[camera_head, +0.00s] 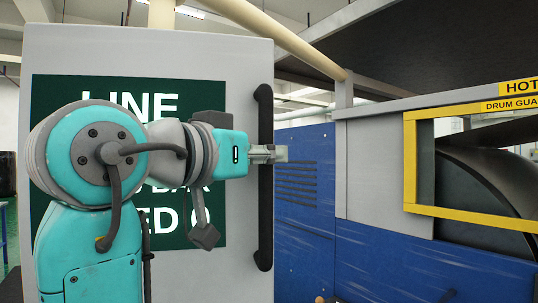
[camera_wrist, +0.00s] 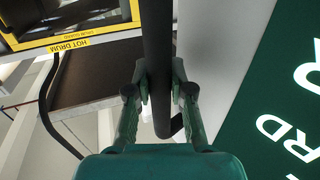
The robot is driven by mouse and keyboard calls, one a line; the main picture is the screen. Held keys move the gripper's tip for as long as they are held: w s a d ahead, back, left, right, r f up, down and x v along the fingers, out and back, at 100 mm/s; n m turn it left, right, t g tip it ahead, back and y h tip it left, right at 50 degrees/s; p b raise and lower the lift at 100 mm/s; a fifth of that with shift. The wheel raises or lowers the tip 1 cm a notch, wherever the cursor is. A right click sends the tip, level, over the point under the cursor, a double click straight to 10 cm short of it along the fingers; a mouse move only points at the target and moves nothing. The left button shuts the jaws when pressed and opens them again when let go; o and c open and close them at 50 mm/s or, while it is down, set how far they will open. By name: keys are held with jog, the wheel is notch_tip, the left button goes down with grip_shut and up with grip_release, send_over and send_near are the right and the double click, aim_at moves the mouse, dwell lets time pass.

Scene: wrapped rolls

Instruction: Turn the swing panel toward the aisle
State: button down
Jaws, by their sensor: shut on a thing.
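The swing panel (camera_head: 240,62) is a large grey board with a green lettered sign (camera_head: 60,88), filling the left of the head view. A black vertical bar handle (camera_head: 265,215) runs along its right edge. My gripper (camera_head: 268,154) is at the middle of this handle, reaching from the left across the panel's face. In the wrist view my gripper (camera_wrist: 159,82) has one finger on each side of the black handle (camera_wrist: 158,35) and is shut on it. The panel (camera_wrist: 212,45) shows to the right there. My arm hides part of the sign.
Right of the panel stands a machine with blue louvred side panels (camera_head: 305,200) and a yellow-framed drum guard (camera_head: 410,160) marked hot. A dark overhead surface (camera_head: 400,45) spans the upper right. A cream pipe (camera_head: 290,40) crosses above the panel.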

jog(key=shift+s+a, duration=0.3)
jog(key=shift+s, duration=0.4)
jog(key=shift+s+a, duration=0.25)
jog(key=shift+s, duration=0.45)
jog(key=c, duration=1.3)
grip_release()
jog(key=shift+s, duration=0.1)
jog(key=v, duration=1.2)
